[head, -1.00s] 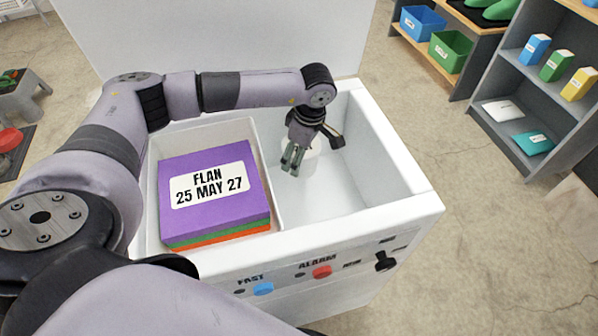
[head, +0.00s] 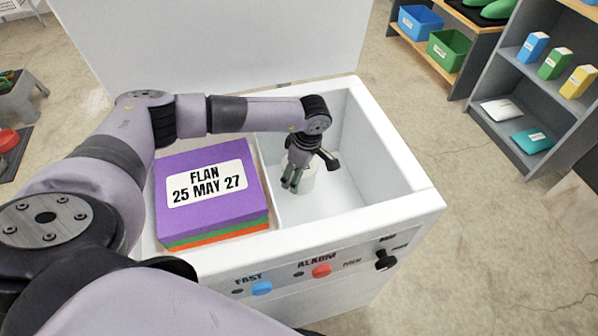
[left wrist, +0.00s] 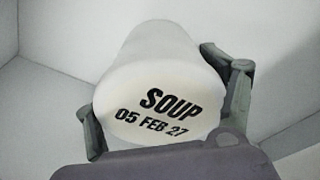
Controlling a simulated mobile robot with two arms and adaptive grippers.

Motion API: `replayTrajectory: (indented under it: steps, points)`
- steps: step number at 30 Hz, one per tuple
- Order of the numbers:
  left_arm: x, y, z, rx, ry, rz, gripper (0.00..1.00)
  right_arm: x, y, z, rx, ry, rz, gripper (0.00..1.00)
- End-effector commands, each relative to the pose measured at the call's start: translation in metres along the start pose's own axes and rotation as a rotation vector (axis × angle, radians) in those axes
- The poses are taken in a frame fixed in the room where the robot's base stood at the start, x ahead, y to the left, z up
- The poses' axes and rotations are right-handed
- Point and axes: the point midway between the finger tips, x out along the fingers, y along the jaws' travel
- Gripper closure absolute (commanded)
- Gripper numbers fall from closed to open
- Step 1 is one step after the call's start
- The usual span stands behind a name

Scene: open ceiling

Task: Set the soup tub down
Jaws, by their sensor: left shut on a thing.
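The soup tub (left wrist: 158,80) is a white cylinder marked "SOUP 05 FEB 27" in the left wrist view. My left gripper (left wrist: 165,105) is shut on it, with a finger on either side. In the head view the tub (head: 308,180) shows partly behind my left gripper (head: 291,179), low inside the right compartment of the white chest freezer (head: 415,195). I cannot tell whether the tub touches the floor of the compartment. My right gripper is not in view.
Flat boxes, the top one purple and labelled "FLAN 25 MAY 27" (head: 207,190), fill the left compartment. The open lid (head: 215,40) stands behind. The right compartment's floor around the tub is clear.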

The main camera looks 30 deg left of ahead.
Motion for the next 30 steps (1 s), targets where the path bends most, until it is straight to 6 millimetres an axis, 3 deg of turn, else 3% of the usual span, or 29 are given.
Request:
replayTrajectory:
  steps: [2, 3, 13, 26, 30]
  points:
    - [0.001, 0.001, 0.0, -0.001, -0.001, 0.001, 0.84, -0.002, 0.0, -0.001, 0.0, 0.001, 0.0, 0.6]
    - [0.001, 0.0, 0.0, 0.0, 0.0, 0.0, 0.23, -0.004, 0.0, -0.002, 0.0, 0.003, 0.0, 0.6]
    - [0.001, 0.0, 0.0, 0.0, 0.0, 0.0, 0.02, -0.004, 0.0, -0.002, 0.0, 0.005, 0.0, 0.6]
    - [-0.003, 0.0, 0.0, 0.0, 0.0, 0.0, 0.02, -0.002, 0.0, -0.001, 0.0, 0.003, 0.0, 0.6]
    - [-0.028, 0.001, 0.0, 0.0, -0.002, 0.003, 0.02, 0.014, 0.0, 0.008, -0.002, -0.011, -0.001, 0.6]
